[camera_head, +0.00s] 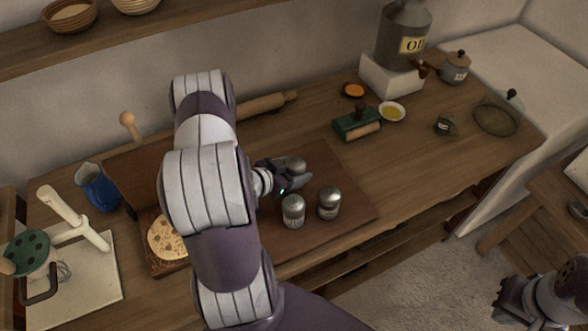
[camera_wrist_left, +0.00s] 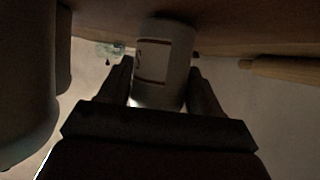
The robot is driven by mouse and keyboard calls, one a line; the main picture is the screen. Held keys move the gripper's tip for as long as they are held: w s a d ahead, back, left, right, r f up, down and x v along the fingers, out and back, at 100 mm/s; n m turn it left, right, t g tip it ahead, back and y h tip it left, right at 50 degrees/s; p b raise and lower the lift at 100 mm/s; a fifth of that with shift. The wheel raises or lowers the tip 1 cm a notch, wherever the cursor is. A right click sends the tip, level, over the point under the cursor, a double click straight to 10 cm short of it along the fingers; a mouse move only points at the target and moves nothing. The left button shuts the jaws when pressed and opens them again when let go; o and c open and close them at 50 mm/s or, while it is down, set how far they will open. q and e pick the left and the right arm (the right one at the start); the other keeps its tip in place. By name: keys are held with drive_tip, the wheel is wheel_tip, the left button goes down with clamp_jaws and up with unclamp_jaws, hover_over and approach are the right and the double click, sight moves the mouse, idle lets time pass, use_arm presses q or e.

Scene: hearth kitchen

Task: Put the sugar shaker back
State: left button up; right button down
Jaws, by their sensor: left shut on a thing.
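My left gripper (camera_head: 292,180) is over the dark board and shut on a shaker (camera_head: 296,165) with a rounded metal top. In the left wrist view the held shaker (camera_wrist_left: 163,62) is pale with a framed label; an S-like mark shows, but the full word is unreadable. Two similar shakers, a left one (camera_head: 293,211) and a right one (camera_head: 329,203), stand upright on the board just in front of the gripper. Their labels are too small to read. My right gripper (camera_head: 512,294) is at the lower right, away from the counter; its jaws are unclear.
The dark board (camera_head: 345,220) also bears a flatbread (camera_head: 167,240). A rolling pin (camera_head: 262,104) lies behind. A green stamp-like block (camera_head: 357,123), yellow bowl (camera_head: 392,111) and oil can (camera_head: 402,38) are further right. A blue jug (camera_head: 98,187) stands left.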

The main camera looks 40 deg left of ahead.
use_arm(q)
drive_tip(key=shift+w+f, duration=0.1)
drive_tip(key=shift+w, duration=0.05)
drive_tip(key=shift+f, duration=0.15)
drive_tip(key=o, duration=0.9)
drive_tip(key=shift+o, duration=0.2)
